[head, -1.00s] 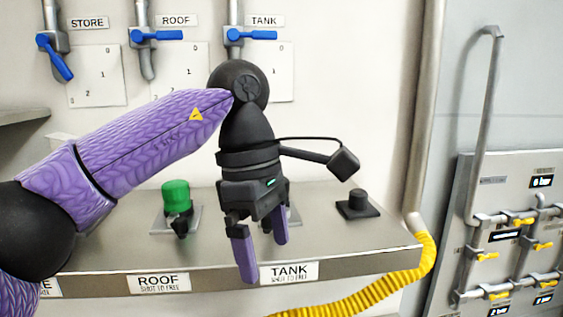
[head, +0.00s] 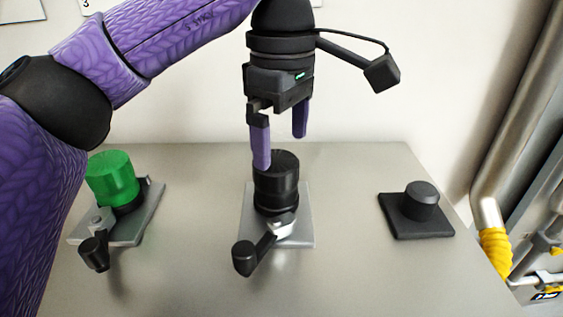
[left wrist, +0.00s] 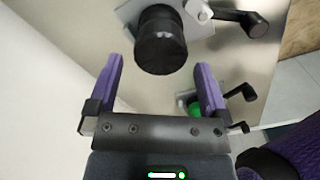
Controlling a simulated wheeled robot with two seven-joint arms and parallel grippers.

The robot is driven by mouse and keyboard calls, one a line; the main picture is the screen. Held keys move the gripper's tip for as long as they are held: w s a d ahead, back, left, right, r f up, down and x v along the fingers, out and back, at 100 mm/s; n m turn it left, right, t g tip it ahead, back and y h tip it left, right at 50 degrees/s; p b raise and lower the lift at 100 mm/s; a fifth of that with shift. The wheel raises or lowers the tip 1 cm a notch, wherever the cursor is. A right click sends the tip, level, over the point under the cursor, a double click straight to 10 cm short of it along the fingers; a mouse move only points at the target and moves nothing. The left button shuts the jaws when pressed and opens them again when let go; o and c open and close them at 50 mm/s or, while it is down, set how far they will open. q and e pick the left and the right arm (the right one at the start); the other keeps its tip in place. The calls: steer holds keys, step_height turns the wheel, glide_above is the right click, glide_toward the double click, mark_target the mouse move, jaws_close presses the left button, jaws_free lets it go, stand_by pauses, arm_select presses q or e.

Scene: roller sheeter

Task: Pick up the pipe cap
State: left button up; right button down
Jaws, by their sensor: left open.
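A black cylindrical cap (head: 276,184) sits upright on the middle fitting, on a grey square plate (head: 305,232) with a black-handled lever (head: 246,257) at its front. The cap also shows in the left wrist view (left wrist: 160,45), ahead between the fingers. My left gripper (head: 281,150) is open and empty, pointing down just above and behind the cap. One purple finger overlaps the cap's upper left edge in the head view; I cannot tell whether they touch. A green cap (head: 112,178) sits on the left fitting. My right gripper is not in view.
A black square base with a short round post (head: 422,201) stands at the right of the grey bench (head: 345,285). The white wall (head: 400,120) rises close behind. Bench between the fittings is clear.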

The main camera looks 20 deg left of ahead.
mark_target(279, 161)
arm_select(q)
steer(key=f, duration=0.2)
steer(key=f+p, duration=0.2)
steer(key=f, duration=0.1)
steer(key=shift+a+f, duration=0.3)
steer(key=shift+f, duration=0.05)
steer(key=shift+s+f, duration=0.1)
steer(key=shift+f, duration=0.3)
steer(key=c, duration=1)
step_height(279, 161, up, 6)
steer(key=shift+d+r+b, duration=0.1)
steer(key=shift+r+b, duration=0.05)
steer(key=shift+b, duration=0.55)
steer(key=shift+r+p, duration=0.4)
steer(key=shift+r, duration=1.55)
